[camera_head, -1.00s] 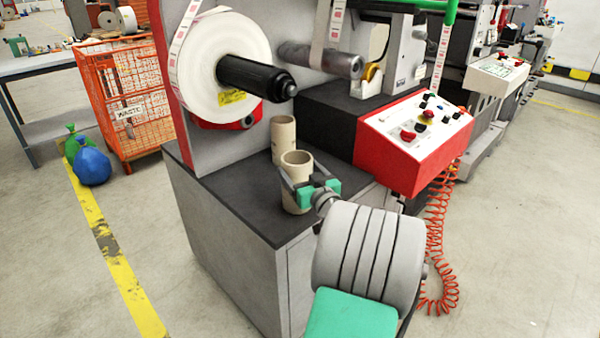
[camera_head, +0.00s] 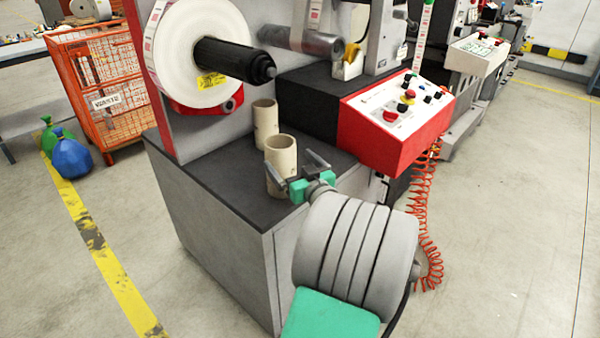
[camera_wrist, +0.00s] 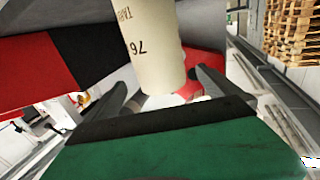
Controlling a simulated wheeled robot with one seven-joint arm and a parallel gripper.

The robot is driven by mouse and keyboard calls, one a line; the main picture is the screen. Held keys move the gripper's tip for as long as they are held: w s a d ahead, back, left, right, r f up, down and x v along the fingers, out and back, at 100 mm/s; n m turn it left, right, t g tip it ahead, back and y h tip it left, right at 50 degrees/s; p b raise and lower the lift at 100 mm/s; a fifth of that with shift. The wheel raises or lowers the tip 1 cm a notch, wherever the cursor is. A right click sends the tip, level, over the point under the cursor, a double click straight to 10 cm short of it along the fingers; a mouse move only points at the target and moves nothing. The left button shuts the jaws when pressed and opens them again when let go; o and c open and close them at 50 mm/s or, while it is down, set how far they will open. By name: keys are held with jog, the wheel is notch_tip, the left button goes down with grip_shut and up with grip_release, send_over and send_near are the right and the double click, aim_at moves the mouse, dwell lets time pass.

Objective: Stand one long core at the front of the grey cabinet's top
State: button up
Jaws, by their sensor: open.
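A beige cardboard core (camera_head: 281,152) stands upright on the dark top of the grey cabinet (camera_head: 212,195), towards its near edge. A second beige core (camera_head: 265,122) stands upright just behind it, partly hidden. My gripper (camera_head: 294,163) is open at the right side of the nearer core. One finger crosses in front of that core's lower part and the other shows to its right. In the wrist view a core (camera_wrist: 152,50) with "76" printed on it stands beyond the open fingers (camera_wrist: 162,85). I cannot tell whether the fingers touch it.
A large label roll on a black spindle (camera_head: 235,60) overhangs the cabinet top behind the cores. A red control box (camera_head: 395,125) juts out at right, with an orange coiled cable (camera_head: 425,220) below. The cabinet top's left front is bare.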

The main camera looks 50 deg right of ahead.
jog(key=v, duration=0.7)
jog(key=w+a+f+n+g+y, duration=0.2)
jog(key=a+f, duration=0.1)
jog(key=a, duration=0.4)
jog(key=w+a+f+n+g+y, duration=0.1)
jog(key=w+a+f+g+y, duration=0.2)
jog(key=a, duration=0.3)
jog(key=w+a+f+n+g+y, duration=0.2)
jog(key=a+f, duration=0.1)
jog(key=a, duration=0.4)
jog(key=s+a+f+m+g+h, duration=0.1)
jog(key=s+a+f+g, duration=0.1)
jog(key=s+a+g, duration=0.5)
jog(key=s+a, duration=0.5)
jog(key=shift+s+a+f+g, duration=0.25)
jog(key=shift+f+g, duration=0.05)
jog(key=shift+g, duration=0.1)
jog(key=shift+d+m, duration=0.1)
jog(key=shift+m, duration=0.2)
